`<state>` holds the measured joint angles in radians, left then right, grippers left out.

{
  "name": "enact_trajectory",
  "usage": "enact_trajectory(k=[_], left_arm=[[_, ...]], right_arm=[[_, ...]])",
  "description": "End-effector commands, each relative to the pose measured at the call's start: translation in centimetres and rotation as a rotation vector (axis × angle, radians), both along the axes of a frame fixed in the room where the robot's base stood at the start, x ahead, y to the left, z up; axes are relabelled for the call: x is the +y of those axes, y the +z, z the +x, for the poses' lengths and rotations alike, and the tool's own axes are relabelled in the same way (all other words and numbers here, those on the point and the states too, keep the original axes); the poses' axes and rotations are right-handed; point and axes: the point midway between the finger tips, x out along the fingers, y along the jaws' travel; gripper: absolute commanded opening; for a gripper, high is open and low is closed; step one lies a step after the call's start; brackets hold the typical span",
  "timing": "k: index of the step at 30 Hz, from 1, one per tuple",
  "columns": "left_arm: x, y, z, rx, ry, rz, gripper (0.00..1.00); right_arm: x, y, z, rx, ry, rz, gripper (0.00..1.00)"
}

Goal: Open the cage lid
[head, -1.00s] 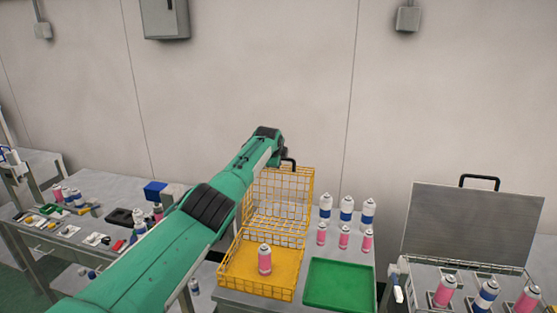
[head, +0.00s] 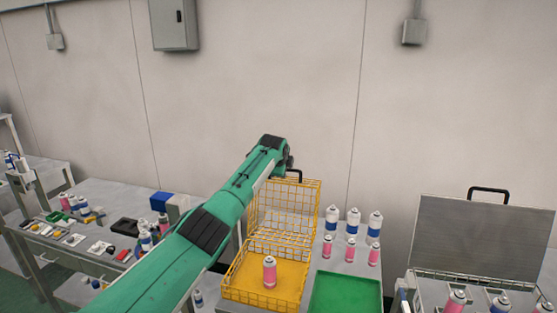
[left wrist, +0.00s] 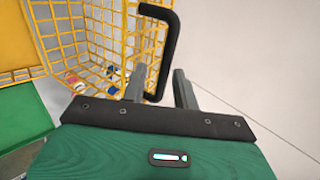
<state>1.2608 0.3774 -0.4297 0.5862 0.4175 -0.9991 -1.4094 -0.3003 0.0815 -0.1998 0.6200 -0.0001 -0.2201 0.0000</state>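The yellow wire cage (head: 258,293) stands on the table with its lid (head: 283,208) raised upright at the back. A pink can (head: 269,272) stands inside on the yellow floor. The lid's black handle (head: 297,173) is at the top edge. My left arm reaches over to the handle; the fingers are mostly hidden behind the arm's end in the head view. In the left wrist view, my left gripper (left wrist: 160,88) has its fingers apart, with the handle (left wrist: 167,45) bar between them and gaps visible. The lid mesh (left wrist: 90,35) shows beside it. My right gripper is out of view.
A green tray (head: 345,294) lies right of the cage, with several pink and blue-white cans (head: 353,222) behind it. An open grey case (head: 478,240) holding cans stands further right. A cluttered table (head: 100,235) is at left. The wall is behind.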

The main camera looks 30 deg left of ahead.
Motion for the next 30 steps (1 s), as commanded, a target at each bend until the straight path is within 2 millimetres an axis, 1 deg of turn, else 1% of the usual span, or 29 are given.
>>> enact_trajectory(k=[10, 24, 30], left_arm=[[-0.6, 2.2, -2.5, -0.001, -0.001, 0.003, 0.3], [-1.7, 6.7, -7.0, 0.0, 0.0, 0.001, 0.3], [-2.0, 7.7, -7.9, 0.003, 0.001, 0.0, 0.3]], right_arm=[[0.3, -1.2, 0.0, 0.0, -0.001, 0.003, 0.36], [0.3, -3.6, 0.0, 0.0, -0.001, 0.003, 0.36], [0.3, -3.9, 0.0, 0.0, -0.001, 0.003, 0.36]])
